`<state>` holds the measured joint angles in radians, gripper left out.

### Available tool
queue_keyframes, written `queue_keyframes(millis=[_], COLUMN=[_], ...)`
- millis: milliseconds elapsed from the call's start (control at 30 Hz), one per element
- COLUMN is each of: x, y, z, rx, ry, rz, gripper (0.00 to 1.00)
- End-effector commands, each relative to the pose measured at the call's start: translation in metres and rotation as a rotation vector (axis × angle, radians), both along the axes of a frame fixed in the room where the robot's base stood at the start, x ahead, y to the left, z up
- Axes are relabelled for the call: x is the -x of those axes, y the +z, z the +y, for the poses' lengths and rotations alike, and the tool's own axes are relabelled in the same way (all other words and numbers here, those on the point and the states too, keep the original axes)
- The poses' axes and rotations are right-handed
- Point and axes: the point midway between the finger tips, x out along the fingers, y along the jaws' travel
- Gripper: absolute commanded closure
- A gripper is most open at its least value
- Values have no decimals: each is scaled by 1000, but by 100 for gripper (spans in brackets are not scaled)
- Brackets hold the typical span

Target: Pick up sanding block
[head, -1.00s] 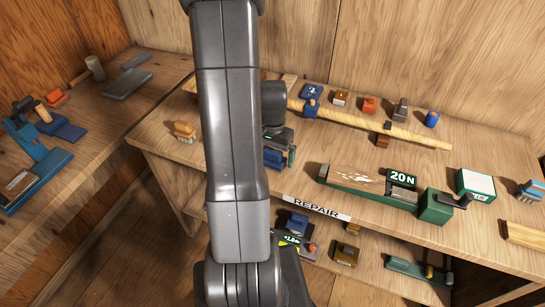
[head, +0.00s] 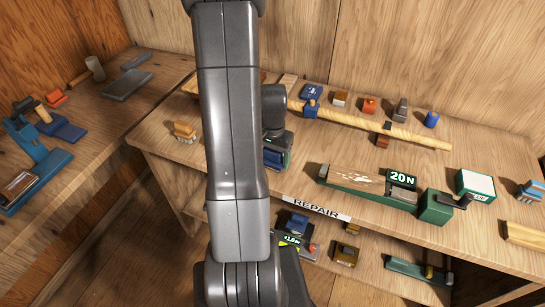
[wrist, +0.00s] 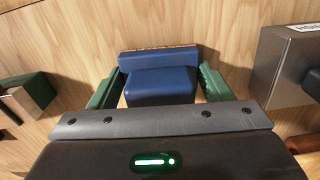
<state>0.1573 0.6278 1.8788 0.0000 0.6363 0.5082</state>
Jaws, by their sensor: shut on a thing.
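The sanding block, a blue block with a wider top bar and a narrower body, is in the middle of the wrist view (wrist: 160,84). My gripper (wrist: 160,76) has its two green fingers on either side of it, shut on it. In the head view the blue block (head: 273,159) is partly hidden behind my arm, on or just above the left part of the bench top. I cannot tell whether it is clear of the wood.
In the head view a long wooden rod (head: 400,131) lies behind, with small blocks around it. A green vise-like fixture marked 20 N (head: 345,187) stands to the right. A brush (head: 184,131) lies left. A lower shelf holds several items. A metal box (wrist: 290,70) is right in the wrist view.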

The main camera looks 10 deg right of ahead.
Motion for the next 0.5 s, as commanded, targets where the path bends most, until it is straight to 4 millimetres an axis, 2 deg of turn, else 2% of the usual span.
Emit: queue_keyframes(millis=[167,500], x=[-1,-1], y=[22,79], z=[0,0], rx=[1,1], ry=[0,0], rz=[-8,-7], gripper=[53,53])
